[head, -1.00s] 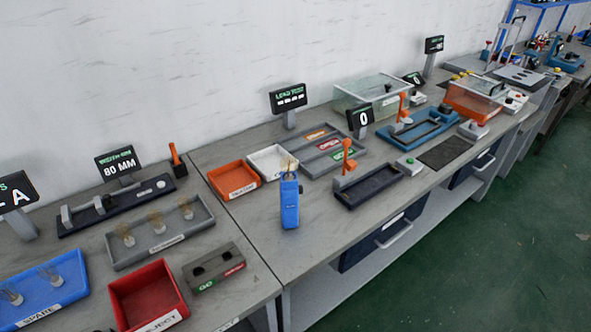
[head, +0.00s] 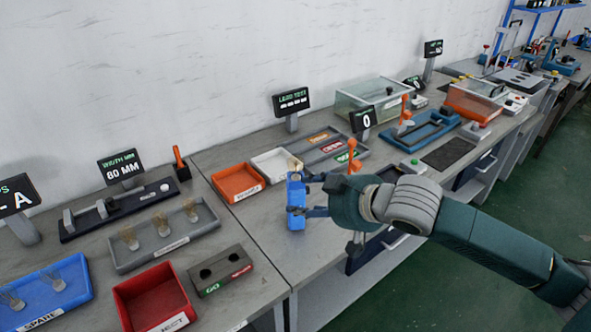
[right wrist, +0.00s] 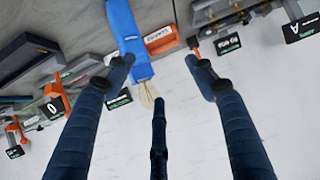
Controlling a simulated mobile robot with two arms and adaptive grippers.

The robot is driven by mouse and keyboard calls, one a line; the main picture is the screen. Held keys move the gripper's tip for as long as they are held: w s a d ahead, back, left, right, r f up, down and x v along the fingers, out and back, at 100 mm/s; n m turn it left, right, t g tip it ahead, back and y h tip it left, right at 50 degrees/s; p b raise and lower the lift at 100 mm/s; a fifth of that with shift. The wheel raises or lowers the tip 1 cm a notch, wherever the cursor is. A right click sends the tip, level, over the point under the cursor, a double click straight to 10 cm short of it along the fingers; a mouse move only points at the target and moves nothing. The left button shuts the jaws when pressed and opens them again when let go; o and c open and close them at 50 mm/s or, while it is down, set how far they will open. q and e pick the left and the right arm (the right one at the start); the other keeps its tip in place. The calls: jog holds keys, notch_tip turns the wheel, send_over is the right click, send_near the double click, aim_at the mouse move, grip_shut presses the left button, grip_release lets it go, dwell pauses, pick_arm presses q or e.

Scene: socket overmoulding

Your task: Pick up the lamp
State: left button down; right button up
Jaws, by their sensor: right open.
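The lamp, an upright blue body (head: 296,220) with a tan top, stands on the grey bench near its front edge. In the right wrist view its blue body (right wrist: 124,28) and tan bristle-like top appear upside down between my fingers, nearer the left one. My right gripper (head: 297,194) is open, reaching in from the right, with its fingers at the lamp and partly covering it. In the right wrist view the right gripper (right wrist: 160,62) has its fingers spread. I cannot tell whether any finger touches the lamp. My left gripper is not in view.
An orange bin (head: 238,197) and a white bin (head: 258,171) stand behind the lamp. A red bin (head: 123,295) and a grey two-hole block (head: 231,260) are to the left. A dark tray with an orange lever (head: 355,150) is partly behind my arm.

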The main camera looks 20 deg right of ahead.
jog(key=m+t, duration=0.1)
send_near(300, 164)
jog(key=r, duration=0.1)
jog(key=x, duration=0.1)
jog(key=b+x, duration=0.1)
jog(key=x, duration=0.1)
jog(key=b+x, duration=0.1)
jog(key=x, duration=0.1)
jog(key=shift+w+d, duration=0.25)
jog(key=shift+w, duration=0.05)
jog(key=shift+a+f+b, duration=0.1)
jog(key=shift+f+b, duration=0.2)
jog(key=shift+b, duration=0.15)
jog(key=b+x, duration=0.3)
jog(key=x, duration=0.1)
jog(key=shift+s+a+f, duration=0.15)
jog(key=shift+s+f, duration=0.05)
jog(key=shift+f, duration=0.2)
jog(key=shift+w+f, duration=0.1)
jog(key=shift+w, duration=0.15)
jog(key=c, duration=1.1)
